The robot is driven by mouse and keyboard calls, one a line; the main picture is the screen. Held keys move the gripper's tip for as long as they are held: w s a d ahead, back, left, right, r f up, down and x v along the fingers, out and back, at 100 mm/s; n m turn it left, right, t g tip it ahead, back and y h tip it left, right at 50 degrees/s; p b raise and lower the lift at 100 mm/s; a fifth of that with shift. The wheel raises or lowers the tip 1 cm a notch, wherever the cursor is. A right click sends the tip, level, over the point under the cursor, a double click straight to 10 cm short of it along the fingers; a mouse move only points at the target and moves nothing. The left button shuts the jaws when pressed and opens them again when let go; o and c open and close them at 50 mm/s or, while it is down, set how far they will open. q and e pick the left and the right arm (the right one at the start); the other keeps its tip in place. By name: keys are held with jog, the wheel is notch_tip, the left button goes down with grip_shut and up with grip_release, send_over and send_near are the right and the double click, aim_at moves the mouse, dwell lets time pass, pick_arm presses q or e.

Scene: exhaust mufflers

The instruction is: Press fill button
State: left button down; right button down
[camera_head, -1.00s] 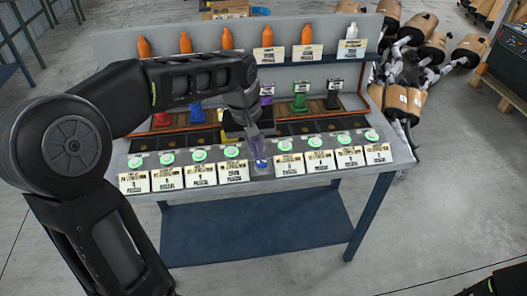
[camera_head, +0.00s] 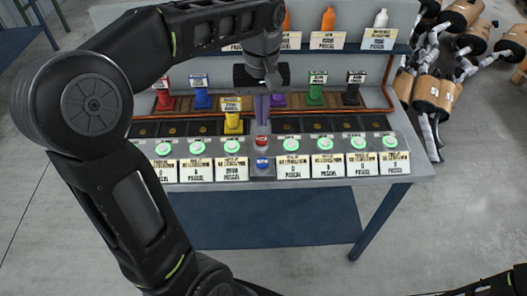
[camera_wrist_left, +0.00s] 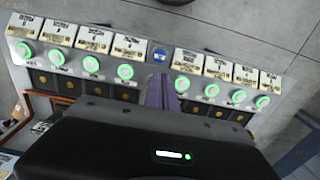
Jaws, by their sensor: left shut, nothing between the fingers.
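Two round buttons sit at the middle of the bench front: a red button (camera_head: 262,141) and, nearer the front edge, a blue button (camera_head: 262,162). No fill label can be read on either. My left gripper (camera_head: 263,122) is shut and empty, with its purple fingers pointing down just behind the red button. I cannot tell whether the tips touch the panel. In the left wrist view the purple fingers (camera_wrist_left: 160,92) reach toward the gap between the two groups of green-lit buttons. My right gripper is not in view.
Green-ringed buttons (camera_head: 324,143) with label cards (camera_head: 328,166) line both sides. Behind them stand coloured stands, including a yellow one (camera_head: 232,115) beside my fingers, and a shelf with bottles (camera_head: 328,20). Brown cylinders (camera_head: 437,92) lie right of the bench.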

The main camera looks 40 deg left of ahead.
aim_at(262, 162)
pick_arm(q)
notch_tip(262, 162, down, 14)
jog(key=shift+p, duration=1.05)
